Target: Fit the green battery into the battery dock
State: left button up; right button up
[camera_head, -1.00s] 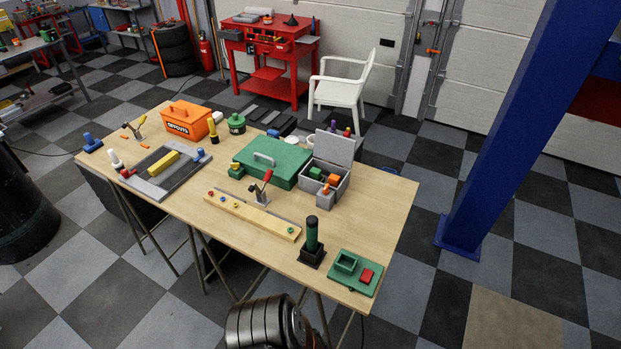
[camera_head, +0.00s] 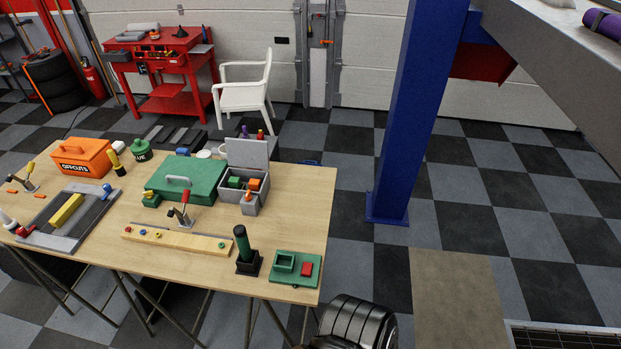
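A green cylinder (camera_head: 241,242) stands, slightly tilted in the picture, in a square black holder (camera_head: 249,266) near the table's front right. Beside it lies a green plate (camera_head: 297,282) with a hollow, square green socket (camera_head: 284,262) and a red block (camera_head: 306,269); it looks like the battery dock. The socket looks empty. A small green block (camera_head: 236,182) sits in an open grey box beside an orange block (camera_head: 254,184). I cannot tell for certain which green piece is the battery. Neither gripper shows; only a dark ribbed part, apparently of my arm, is at the bottom edge.
The wooden table (camera_head: 300,215) also carries a green case (camera_head: 186,179), the grey box (camera_head: 246,201), a wooden strip (camera_head: 176,240), a red-handled clamp (camera_head: 184,208) and an orange box (camera_head: 82,157). A blue column (camera_head: 412,120) stands right of the table. Bare tabletop lies behind the plate.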

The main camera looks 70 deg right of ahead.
aim_at(296, 266)
jog(key=z, duration=0.9)
jog(key=i, duration=0.4)
